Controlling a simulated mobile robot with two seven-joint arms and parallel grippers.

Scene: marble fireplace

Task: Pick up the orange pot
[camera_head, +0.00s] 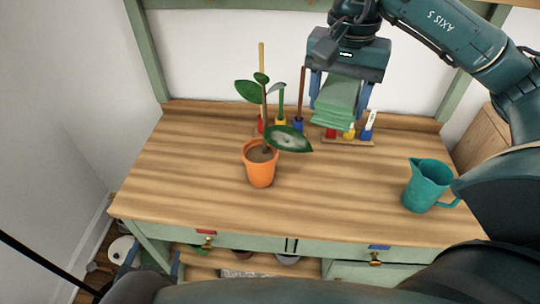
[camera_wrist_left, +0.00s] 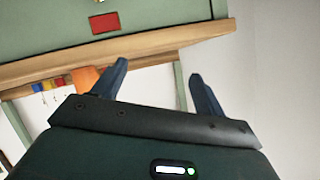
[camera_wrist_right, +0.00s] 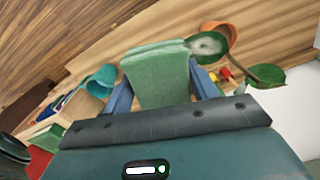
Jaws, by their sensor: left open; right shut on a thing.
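The orange pot (camera_head: 261,174) stands upright on the wooden tabletop, left of centre, holding a leafy plant (camera_head: 265,105) and a wooden stake. In the right wrist view the pot (camera_wrist_right: 229,32) is partly behind a leaf. An orange patch in the left wrist view (camera_wrist_left: 84,78) looks like the pot. My right gripper (camera_head: 338,98) is shut on a green stack of folded layers (camera_wrist_right: 158,78), held above the back of the table, right of the pot. My left gripper (camera_wrist_left: 158,70) is open and empty, below the table's front edge; I cannot make it out in the head view.
A teal pitcher (camera_head: 428,184) stands at the table's right. Small tools with red, yellow and blue holders (camera_head: 281,122) stand along the back. The tabletop (camera_head: 190,170) is clear left of the pot and between pot and pitcher. Drawers with knobs are below the front edge.

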